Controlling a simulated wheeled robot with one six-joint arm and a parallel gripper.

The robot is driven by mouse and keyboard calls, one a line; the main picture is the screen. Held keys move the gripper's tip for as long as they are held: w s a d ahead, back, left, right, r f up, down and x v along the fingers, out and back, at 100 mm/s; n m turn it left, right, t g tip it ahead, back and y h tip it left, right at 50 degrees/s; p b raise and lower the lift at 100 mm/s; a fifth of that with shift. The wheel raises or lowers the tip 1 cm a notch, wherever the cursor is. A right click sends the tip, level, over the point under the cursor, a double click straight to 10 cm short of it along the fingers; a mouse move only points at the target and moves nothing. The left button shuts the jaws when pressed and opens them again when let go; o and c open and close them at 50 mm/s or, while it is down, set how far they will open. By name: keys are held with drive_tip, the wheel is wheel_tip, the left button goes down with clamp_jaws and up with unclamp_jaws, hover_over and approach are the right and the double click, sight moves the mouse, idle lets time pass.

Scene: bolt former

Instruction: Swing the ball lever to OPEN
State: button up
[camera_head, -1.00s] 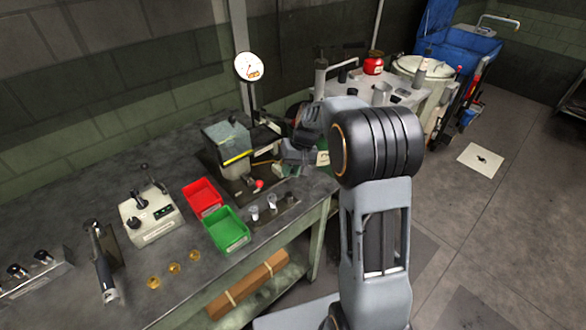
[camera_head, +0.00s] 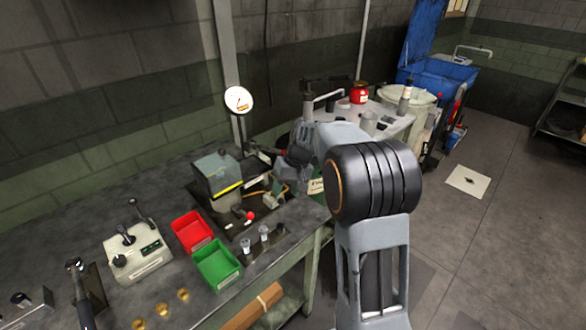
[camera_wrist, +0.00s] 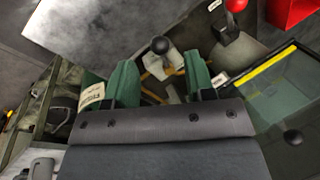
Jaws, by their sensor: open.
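In the wrist view a lever with a black ball knob (camera_wrist: 160,45) stands on a pale metal block. My gripper (camera_wrist: 159,65) is open, and its two green fingers appear on either side of the lever's line; whether they touch it is not clear. A lever with a red ball (camera_wrist: 236,5) is at the top right of that view, and its red ball also shows in the head view (camera_head: 250,216). In the head view my arm hides much of the black-ball lever's area. No OPEN marking is legible.
A clear guard box with a yellow edge (camera_head: 220,173) stands beside the work area and also shows in the wrist view (camera_wrist: 275,80). A dial gauge (camera_head: 239,100) rises behind it. Red (camera_head: 192,231) and green (camera_head: 218,264) bins and a control box (camera_head: 138,250) stand on the bench.

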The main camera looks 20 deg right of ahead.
drive_tip(key=v, duration=0.9)
drive_tip(key=shift+r, duration=0.15)
drive_tip(key=shift+c, duration=0.3)
